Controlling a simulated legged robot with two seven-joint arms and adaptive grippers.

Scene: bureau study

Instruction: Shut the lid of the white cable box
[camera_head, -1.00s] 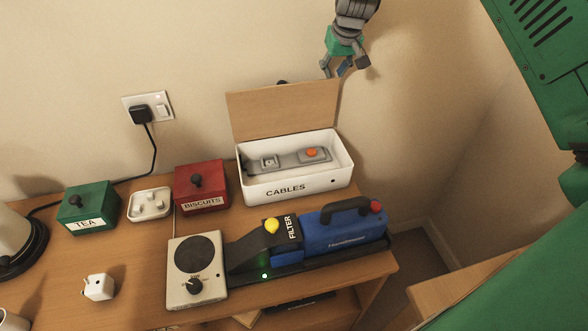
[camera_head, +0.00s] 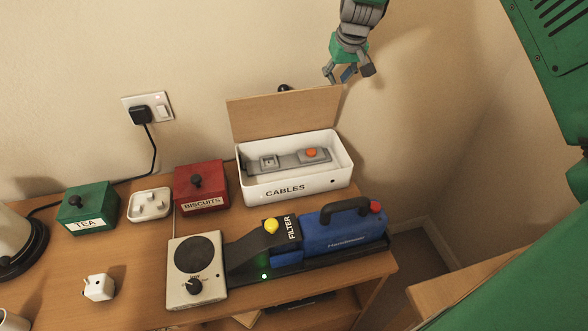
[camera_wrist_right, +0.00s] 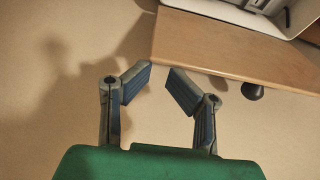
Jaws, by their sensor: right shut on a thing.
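The white cable box (camera_head: 300,187), labelled CABLES, stands at the back right of the desk in the head view. Its wooden lid (camera_head: 284,116) is up, rising from the back edge, with a dark knob (camera_head: 284,88) behind its top edge. A grey power strip (camera_head: 287,161) with an orange switch lies inside. My right gripper (camera_head: 347,77) is at the lid's upper right corner. In the right wrist view, my right gripper's fingertips (camera_wrist_right: 160,71) close at the corner of the lid (camera_wrist_right: 230,52), and the knob (camera_wrist_right: 253,92) shows to the right. My left gripper is out of view.
A red BISCUITS box (camera_head: 201,188) stands left of the cable box. A blue appliance (camera_head: 343,232) and a hotplate (camera_head: 195,268) are in front. A green TEA box (camera_head: 89,209) and white plug pieces are further left. The wall is close behind.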

